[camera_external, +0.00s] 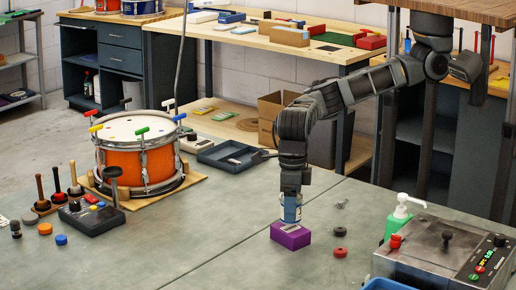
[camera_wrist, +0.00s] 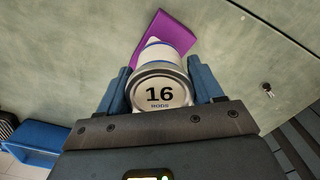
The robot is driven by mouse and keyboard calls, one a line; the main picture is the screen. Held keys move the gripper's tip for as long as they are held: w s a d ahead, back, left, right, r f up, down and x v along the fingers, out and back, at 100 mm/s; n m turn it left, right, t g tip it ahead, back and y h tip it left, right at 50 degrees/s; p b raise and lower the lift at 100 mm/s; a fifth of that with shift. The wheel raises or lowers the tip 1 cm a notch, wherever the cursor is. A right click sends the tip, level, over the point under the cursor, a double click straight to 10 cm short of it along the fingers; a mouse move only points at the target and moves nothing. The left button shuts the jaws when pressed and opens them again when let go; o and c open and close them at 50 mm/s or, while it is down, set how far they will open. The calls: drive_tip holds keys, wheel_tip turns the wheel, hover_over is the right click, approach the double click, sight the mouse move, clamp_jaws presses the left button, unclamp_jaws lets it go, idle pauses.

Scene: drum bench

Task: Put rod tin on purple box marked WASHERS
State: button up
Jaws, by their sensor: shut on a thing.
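The rod tin (camera_wrist: 160,94) is a small white and blue tin with a lid reading "16 RODS" in the wrist view. It also shows in the external view (camera_external: 291,213), upright under my arm. My gripper (camera_external: 291,199) is shut on it, with one blue finger on each side in the wrist view (camera_wrist: 160,84). The purple box (camera_external: 291,236) lies on the bench directly below the tin. Part of the box (camera_wrist: 157,30) shows behind the tin in the wrist view. I cannot tell whether the tin touches the box. No lettering on the box is readable.
An orange drum (camera_external: 138,152) stands on a wooden board at the left. A black control box (camera_external: 91,216) and several mallets are near it. A green pump bottle (camera_external: 398,222) and a metal machine (camera_external: 440,250) stand further right.

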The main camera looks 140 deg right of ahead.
drive_tip(key=shift+f, duration=0.9)
drive_tip(key=shift+f, duration=0.15)
drive_tip(key=o, duration=1.2)
wheel_tip(320, 180, up, 12)
drive_tip(key=shift+r, duration=0.15)
